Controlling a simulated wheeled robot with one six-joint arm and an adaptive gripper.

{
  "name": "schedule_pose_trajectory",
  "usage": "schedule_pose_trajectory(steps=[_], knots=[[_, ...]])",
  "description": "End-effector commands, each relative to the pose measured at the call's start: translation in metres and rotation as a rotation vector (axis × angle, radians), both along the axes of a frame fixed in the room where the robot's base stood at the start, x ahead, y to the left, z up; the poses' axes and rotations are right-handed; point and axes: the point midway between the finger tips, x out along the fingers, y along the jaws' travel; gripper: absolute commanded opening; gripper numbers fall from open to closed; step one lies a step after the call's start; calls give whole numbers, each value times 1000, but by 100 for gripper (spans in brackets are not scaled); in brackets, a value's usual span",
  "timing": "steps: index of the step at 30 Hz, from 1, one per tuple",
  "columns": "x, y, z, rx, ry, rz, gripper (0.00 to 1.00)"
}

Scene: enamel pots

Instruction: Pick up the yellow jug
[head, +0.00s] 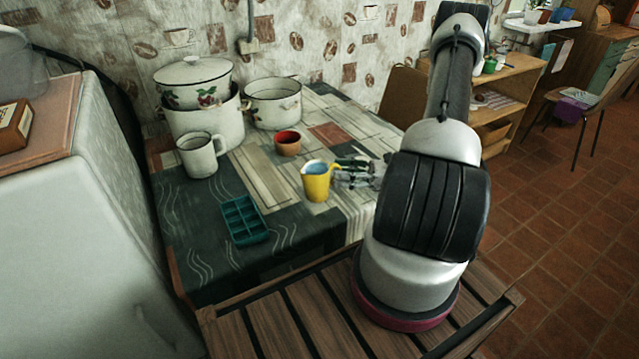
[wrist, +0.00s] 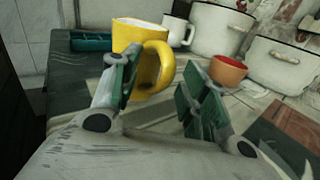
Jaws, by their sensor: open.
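The yellow jug (head: 317,184) stands upright on the table, with a pale blue inside and its handle on the right side. My gripper (head: 356,172) is just to the right of the jug, at the handle side, low over the table. In the wrist view, the jug (wrist: 140,38) is straight ahead with its handle (wrist: 155,68) facing me. My gripper (wrist: 160,92) is open there, its green-padded fingers apart, with the left finger overlapping the jug's front. The handle shows between the fingers. I cannot tell whether a finger touches it.
An orange-red cup (head: 288,145) stands behind the jug. A white mug (head: 201,155), a large pot (head: 207,125) and a second pot (head: 273,103) stand farther back. A teal ice tray (head: 244,221) lies front left. The table (head: 296,222) is bare just in front of the jug.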

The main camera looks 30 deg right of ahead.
Motion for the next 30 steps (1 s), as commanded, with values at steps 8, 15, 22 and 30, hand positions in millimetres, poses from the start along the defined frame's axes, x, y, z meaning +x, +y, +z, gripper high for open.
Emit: schedule_pose_trajectory(steps=[8,15,22,30], knots=[[0,0,0,0,0,0,0],[0,0,0,-1,1,1,0],[0,0,0,1,1,1,0],[0,0,6,0,0,1,0]])
